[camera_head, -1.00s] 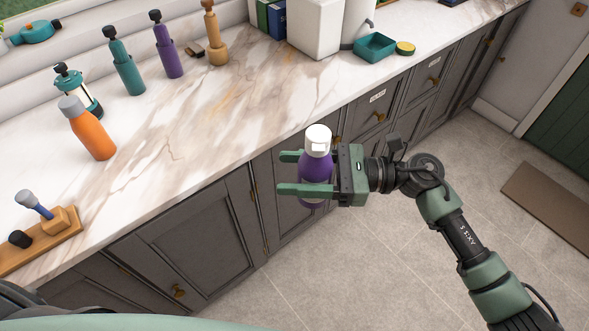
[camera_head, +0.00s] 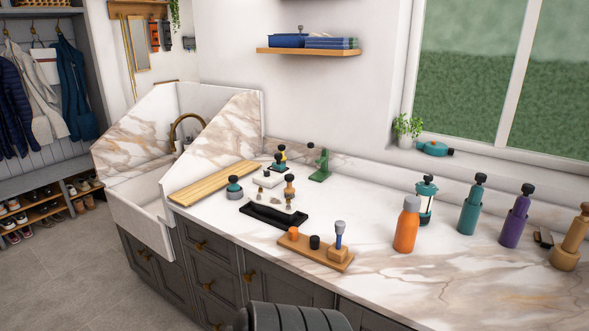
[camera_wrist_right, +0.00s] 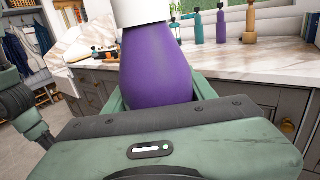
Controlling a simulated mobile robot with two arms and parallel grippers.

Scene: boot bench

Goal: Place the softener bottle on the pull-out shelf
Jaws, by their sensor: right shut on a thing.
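The softener bottle (camera_wrist_right: 155,65) is purple with a white cap, cut off by the top edge of the right wrist view. My right gripper (camera_wrist_right: 158,92) is shut on the bottle's body, its green fingers on either side and their tips partly hidden behind it. The bottle appears held in front of the counter cabinets. Neither the bottle nor the right gripper is in the head view now. I cannot make out a pull-out shelf in either view.
A marble counter (camera_head: 375,285) carries an orange bottle (camera_head: 407,224), a lantern (camera_head: 426,200), teal (camera_head: 471,208) and purple (camera_head: 515,222) bottles and small tools. A white sink (camera_head: 140,210) stands left. Shoe racks (camera_head: 45,210) are far left. Open floor (camera_head: 75,270) lies before the cabinets.

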